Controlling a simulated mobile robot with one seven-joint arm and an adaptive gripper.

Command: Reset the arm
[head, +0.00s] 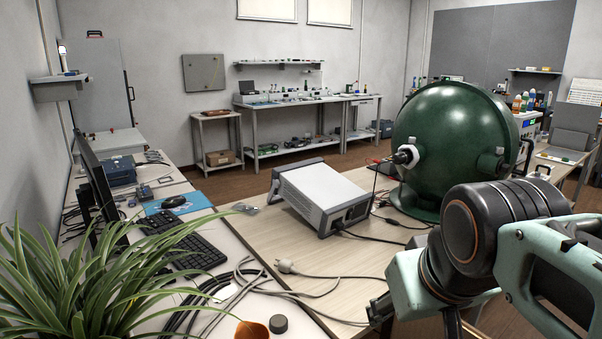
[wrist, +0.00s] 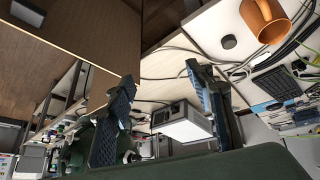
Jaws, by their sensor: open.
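My arm (head: 500,240), mint green and black, reaches in from the right edge of the head view, in front of the green sphere. In the wrist view my gripper (wrist: 162,90) shows two dark, ridged fingers spread wide apart, with nothing between them. The wrist view is upside down. Beyond the fingers are the wooden bench top (wrist: 165,65) and the grey box instrument (wrist: 184,122), apart from them. In the head view the fingers cannot be made out clearly.
The green sphere (head: 450,135) and grey box instrument (head: 322,195) stand on the bench (head: 270,235). Cables and a plug (head: 287,266) lie in front. A plant (head: 110,275), keyboard (head: 180,245), orange mug (head: 251,330) and black round piece (head: 278,324) are at left and front.

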